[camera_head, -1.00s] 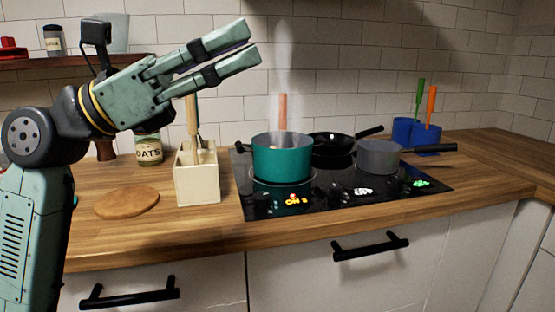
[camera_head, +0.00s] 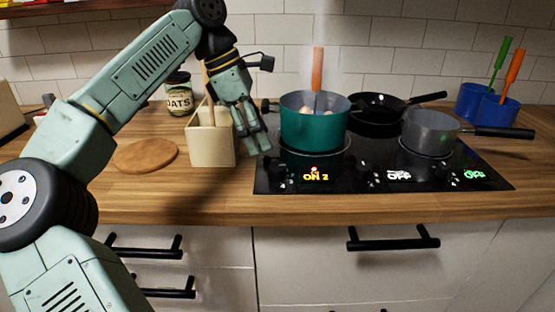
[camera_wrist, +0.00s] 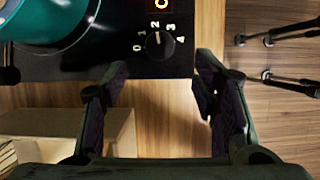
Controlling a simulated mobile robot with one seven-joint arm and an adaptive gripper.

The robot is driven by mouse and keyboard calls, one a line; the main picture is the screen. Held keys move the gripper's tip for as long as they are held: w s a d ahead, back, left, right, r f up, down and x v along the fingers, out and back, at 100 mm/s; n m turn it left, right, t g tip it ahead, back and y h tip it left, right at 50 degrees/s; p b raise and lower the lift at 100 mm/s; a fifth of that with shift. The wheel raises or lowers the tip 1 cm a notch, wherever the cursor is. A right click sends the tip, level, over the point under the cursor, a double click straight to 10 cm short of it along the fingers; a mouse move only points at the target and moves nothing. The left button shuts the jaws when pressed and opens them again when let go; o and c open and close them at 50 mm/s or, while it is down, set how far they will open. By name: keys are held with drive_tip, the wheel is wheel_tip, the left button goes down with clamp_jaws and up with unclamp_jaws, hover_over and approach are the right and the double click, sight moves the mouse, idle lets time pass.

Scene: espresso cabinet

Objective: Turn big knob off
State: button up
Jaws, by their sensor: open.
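The big knob is the round black dial in the wrist view (camera_wrist: 160,43), ringed by the numbers 0 to 4. It also shows, dark and small, at the stove's front left in the head view (camera_head: 277,176). The display beside it (camera_head: 315,177) reads "ON 2" in yellow. The teal pot (camera_head: 313,128) stands on the burner behind. My gripper (camera_head: 257,148) points down near the stove's left edge. In the wrist view its fingers (camera_wrist: 160,68) are apart and empty, with the knob just beyond the gap between them.
A cream utensil holder (camera_head: 212,145) stands close left of my gripper. A black pan (camera_head: 376,125) and a grey pot (camera_head: 430,135) sit further right on the stove. Two other displays, white (camera_head: 399,175) and green (camera_head: 474,174), read "OFF". Black drawer handles (camera_head: 394,243) project below the counter.

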sight(276, 166)
drive_tip(key=x, duration=0.8)
drive_tip(key=shift+d+p, duration=0.1)
drive_tip(key=shift+p, duration=0.2)
drive_tip(key=c, duration=1.2)
drive_tip(key=shift+o, duration=0.2)
